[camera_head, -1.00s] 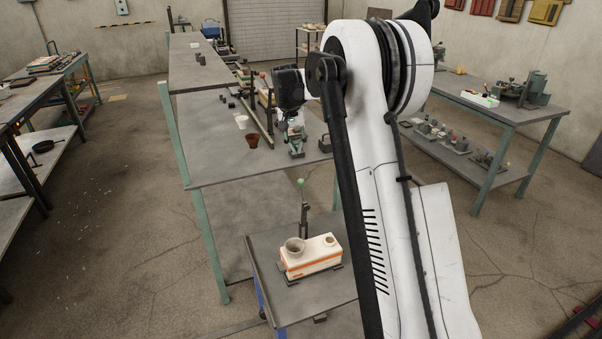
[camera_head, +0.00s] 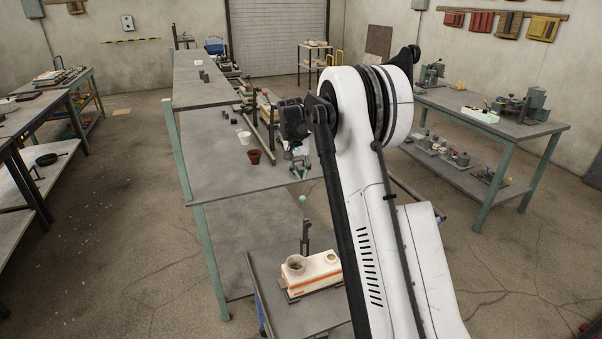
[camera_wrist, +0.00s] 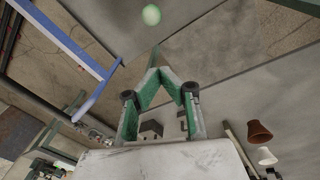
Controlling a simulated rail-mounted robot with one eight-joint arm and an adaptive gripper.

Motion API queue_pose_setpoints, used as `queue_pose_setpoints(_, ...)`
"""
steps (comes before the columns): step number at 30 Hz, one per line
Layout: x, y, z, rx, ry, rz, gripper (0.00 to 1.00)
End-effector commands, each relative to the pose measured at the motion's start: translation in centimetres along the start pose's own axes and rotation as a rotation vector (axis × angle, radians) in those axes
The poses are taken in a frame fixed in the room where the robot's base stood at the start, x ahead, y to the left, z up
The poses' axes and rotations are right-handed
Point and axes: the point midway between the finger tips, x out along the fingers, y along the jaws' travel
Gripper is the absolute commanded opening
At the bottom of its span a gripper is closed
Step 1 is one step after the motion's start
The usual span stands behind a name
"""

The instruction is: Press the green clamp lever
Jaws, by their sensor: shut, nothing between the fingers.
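The green clamp lever is an upright dark rod (camera_head: 305,232) topped by a green ball (camera_head: 302,199). It stands behind a white and orange block (camera_head: 314,270) on a low grey table (camera_head: 262,265). My gripper (camera_head: 300,176) is above the ball in the head view, apart from it in the picture. In the wrist view my gripper (camera_wrist: 157,70) has its green fingers brought together at the tips, with nothing between them. The green ball (camera_wrist: 151,14) shows beyond the fingertips at the top edge. I cannot tell the exact distance between them.
A larger grey workbench (camera_head: 225,180) stands behind, bearing a brown cup (camera_head: 254,156) and a white cup (camera_head: 244,138). Both cups show right of my gripper in the wrist view. Open floor (camera_head: 130,230) lies to the left.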

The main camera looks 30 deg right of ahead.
Motion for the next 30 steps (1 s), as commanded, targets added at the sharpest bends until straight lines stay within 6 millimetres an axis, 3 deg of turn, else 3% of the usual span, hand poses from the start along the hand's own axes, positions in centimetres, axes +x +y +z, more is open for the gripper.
queue_pose_setpoints(12,6.9,0.0,0.0,0.0,0.0,0.0,0.0)
queue_pose_setpoints(21,5.5,0.0,3.1,-0.001,0.0,0.0,0.0)
queue_pose_setpoints(30,5.3,0.0,3.8,0.0,0.0,0.0,0.0)
